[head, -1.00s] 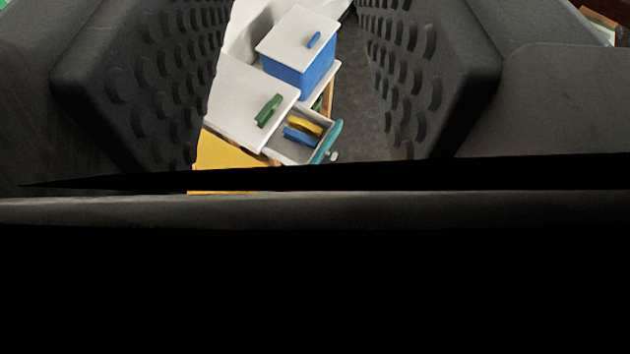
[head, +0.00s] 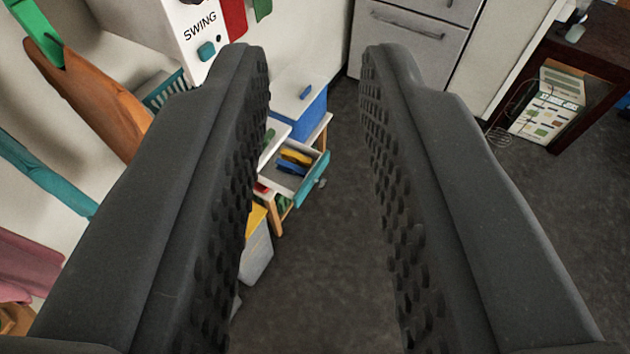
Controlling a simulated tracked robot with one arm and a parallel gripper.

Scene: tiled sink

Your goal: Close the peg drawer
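The peg drawer (head: 308,180) is pulled out from a small wooden stand below and ahead of me. My gripper (head: 305,60) is open and empty. Its two dark, studded fingers frame the drawer from above, apart from it, with the drawer nearer the left finger in the picture. The left finger hides part of the stand and the units beside it.
A yellow-topped bin (head: 256,245) is nearer. A grey cabinet (head: 410,40) stands at the back, a dark shelf (head: 590,70) at right. Dark floor (head: 320,270) right of the drawer is clear. Coloured items hang at left.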

